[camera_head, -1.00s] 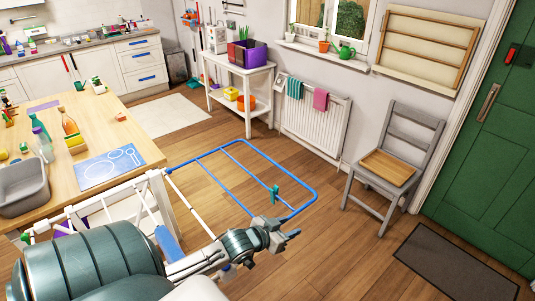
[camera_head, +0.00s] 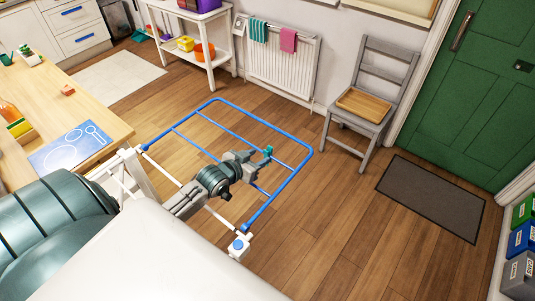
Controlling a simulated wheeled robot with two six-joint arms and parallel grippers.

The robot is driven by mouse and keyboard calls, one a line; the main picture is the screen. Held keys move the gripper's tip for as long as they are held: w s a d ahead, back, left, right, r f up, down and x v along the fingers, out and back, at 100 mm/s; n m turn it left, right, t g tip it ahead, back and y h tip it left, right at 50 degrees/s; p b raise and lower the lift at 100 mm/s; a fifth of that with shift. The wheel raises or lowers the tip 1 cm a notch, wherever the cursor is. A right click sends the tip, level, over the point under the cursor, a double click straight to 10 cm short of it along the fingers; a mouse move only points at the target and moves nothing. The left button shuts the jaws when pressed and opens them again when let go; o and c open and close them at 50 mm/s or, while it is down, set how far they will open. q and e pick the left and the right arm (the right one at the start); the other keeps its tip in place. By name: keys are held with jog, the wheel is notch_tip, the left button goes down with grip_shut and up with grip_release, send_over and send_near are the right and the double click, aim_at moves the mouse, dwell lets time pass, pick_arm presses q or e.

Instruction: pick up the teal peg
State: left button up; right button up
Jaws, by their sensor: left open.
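The teal peg (camera_head: 267,152) is small and sits on a rail of the blue-framed drying rack (camera_head: 309,165). My left gripper (camera_head: 258,158) reaches over the rack from the lower left. Its jaws are open, right at the peg. I cannot tell whether they touch it. My arm hides part of the rack's near side. My right gripper is not in view.
A wooden table (camera_head: 95,108) stands at the left with a blue mat (camera_head: 70,146) on it. A grey chair (camera_head: 372,95) stands beyond the rack, near a white radiator (camera_head: 283,65). A dark doormat (camera_head: 432,197) lies before the green door (camera_head: 470,95).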

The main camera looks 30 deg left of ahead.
aim_at(267, 150)
pick_arm(q)
jog(key=shift+w+a+f, duration=0.15)
jog(key=shift+w+f, duration=0.1)
jog(key=shift+w, duration=0.2)
jog(key=shift+w+a+f, duration=0.15)
jog(key=shift+w+f, duration=0.1)
jog(key=shift+w, duration=0.2)
jog(key=shift+w+a+f, duration=0.1)
jog(key=shift+w+a, duration=0.05)
jog(key=shift+w, duration=0.1)
jog(key=w, duration=0.1)
jog(key=w+p, duration=0.1)
jog(key=w+d+p, duration=0.1)
jog(key=w, duration=0.1)
jog(key=shift+f, duration=0.3)
jog(key=shift+w+f, duration=0.25)
jog(key=shift+a+f, duration=0.1)
jog(key=shift+a, duration=0.05)
grip_shut()
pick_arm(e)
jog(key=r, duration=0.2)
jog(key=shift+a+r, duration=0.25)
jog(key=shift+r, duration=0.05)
